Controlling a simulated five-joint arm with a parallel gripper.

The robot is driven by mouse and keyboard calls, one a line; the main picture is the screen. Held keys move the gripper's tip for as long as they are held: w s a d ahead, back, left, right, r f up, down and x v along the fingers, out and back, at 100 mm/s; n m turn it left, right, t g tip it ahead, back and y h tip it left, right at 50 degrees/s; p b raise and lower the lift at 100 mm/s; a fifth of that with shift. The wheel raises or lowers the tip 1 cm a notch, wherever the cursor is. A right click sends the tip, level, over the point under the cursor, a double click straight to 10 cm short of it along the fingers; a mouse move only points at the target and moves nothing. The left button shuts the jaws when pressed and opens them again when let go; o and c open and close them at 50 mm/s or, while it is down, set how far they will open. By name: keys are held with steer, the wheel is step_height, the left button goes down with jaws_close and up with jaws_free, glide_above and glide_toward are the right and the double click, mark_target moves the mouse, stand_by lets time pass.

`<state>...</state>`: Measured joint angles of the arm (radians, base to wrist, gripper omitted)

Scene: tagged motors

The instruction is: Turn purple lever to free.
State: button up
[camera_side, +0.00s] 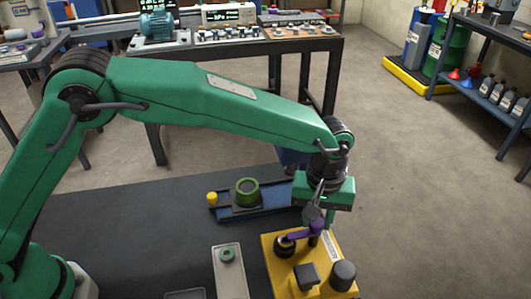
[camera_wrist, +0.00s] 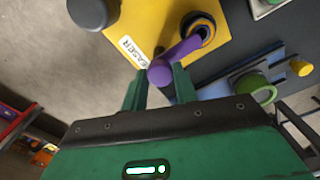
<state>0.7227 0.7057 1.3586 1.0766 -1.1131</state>
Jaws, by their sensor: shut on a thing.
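The purple lever (camera_side: 303,232) sits on a yellow box (camera_side: 282,277) in the side view. It runs from a round black pivot at the left to its outer end at my gripper (camera_side: 318,222). A white label (camera_wrist: 132,51), partly readable as "EASER", lies on the yellow box beside the lever. Any "free" marking cannot be made out.
A dark knob (camera_side: 342,274) and a dark block (camera_side: 306,276) stand on the yellow box near the lever. A blue fixture (camera_side: 238,213) with a green ring lies behind. A grey plate (camera_side: 229,271) with a green ring is to the left. The dark mat has bare room further left.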

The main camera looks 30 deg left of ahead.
steer(key=shift+m, duration=0.5)
steer(key=m, duration=0.3)
steer(key=shift+r+m, duration=0.1)
steer(key=shift+m, duration=0.2)
steer(key=m, duration=1.3)
steer(key=shift+m, duration=0.3)
steer(key=o, duration=1)
steer(key=shift+c, duration=0.2)
